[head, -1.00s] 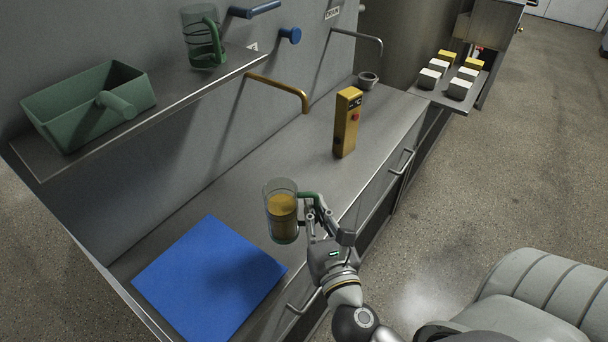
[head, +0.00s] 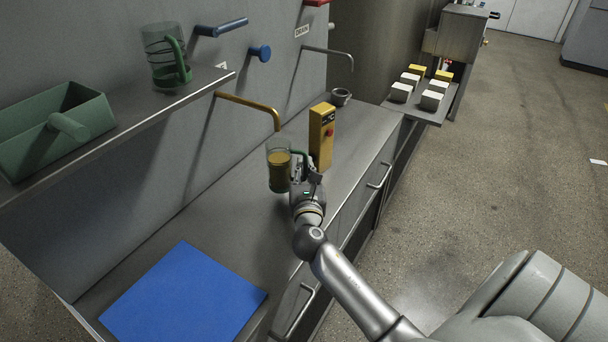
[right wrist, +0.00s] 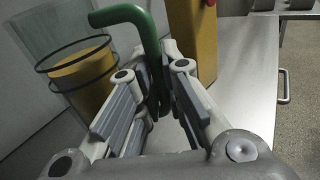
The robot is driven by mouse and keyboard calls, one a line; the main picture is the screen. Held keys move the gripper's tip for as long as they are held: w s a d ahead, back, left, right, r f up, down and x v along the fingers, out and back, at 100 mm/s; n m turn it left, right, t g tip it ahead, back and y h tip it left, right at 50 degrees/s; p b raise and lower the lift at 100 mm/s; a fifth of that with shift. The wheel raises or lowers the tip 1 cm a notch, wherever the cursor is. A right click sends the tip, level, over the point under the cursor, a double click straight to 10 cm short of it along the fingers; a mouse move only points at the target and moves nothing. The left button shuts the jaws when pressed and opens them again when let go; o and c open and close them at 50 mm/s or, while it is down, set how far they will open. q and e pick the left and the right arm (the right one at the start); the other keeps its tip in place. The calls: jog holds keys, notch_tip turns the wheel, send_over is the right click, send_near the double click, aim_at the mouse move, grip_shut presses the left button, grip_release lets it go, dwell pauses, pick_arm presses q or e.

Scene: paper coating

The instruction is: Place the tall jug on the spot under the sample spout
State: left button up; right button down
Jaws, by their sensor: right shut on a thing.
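A tall clear jug (head: 279,172) with amber liquid and a green handle is upright over the counter. It also shows in the right wrist view (right wrist: 85,75). My right gripper (head: 306,176) is shut on its green handle (right wrist: 135,18). A brass-coloured spout (head: 250,104) comes from the wall, its tip just above the jug's rim in the head view. I cannot tell whether the jug's base touches the counter, or whether it is exactly under the tip. No spot marking is visible there. My left gripper is out of view.
A yellow control box (head: 321,135) stands close behind the jug. A grey spout (head: 328,52) hangs near a small grey cup (head: 341,96). A blue mat (head: 183,295) lies bare.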

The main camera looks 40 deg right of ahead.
jog(key=shift+x, duration=1)
jog(key=shift+f+b, duration=0.6)
jog(key=shift+f, duration=1.2)
jog(key=shift+f, duration=0.15)
jog(key=c, duration=1.5)
grip_release()
jog(key=shift+c, duration=0.2)
jog(key=shift+r, duration=0.25)
jog(key=v, duration=1.2)
jog(key=shift+a+f+b, duration=0.1)
jog(key=shift+b, duration=0.2)
